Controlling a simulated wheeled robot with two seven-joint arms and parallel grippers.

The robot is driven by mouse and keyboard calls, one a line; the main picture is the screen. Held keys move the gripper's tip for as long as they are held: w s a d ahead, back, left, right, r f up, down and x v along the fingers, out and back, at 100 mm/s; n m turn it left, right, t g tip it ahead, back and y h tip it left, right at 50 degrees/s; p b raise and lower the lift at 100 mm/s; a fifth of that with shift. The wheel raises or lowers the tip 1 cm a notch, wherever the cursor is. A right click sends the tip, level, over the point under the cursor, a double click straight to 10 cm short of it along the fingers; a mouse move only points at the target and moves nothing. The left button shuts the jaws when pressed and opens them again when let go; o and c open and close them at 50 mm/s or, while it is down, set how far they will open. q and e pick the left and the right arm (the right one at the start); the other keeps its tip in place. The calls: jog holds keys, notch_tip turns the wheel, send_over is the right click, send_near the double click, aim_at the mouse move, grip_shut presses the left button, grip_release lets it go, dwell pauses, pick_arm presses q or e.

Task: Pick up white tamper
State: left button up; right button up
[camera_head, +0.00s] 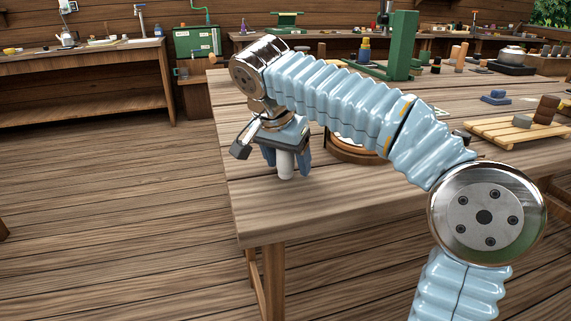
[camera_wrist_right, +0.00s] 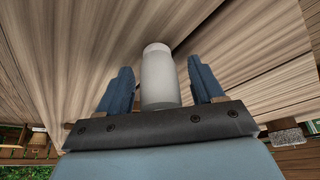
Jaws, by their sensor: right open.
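The white tamper (camera_head: 285,166) is a pale cylinder at the left part of the wooden table, below my right gripper. My right gripper (camera_head: 286,172) points down over it, with one blue finger on each side. In the right wrist view the tamper (camera_wrist_right: 158,76) stands between the two open fingers (camera_wrist_right: 160,88), with a gap on both sides. Its near end is partly hidden by the gripper body. My left gripper is not in view.
The wooden table (camera_head: 340,205) has a clear front edge. A round wooden-rimmed item (camera_head: 352,156) is partly hidden behind my right arm. A green stand (camera_head: 402,45) rises behind the arm, and a slatted wooden board (camera_head: 510,131) with blocks lies at the right.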

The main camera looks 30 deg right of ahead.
jog(key=c, duration=1.1)
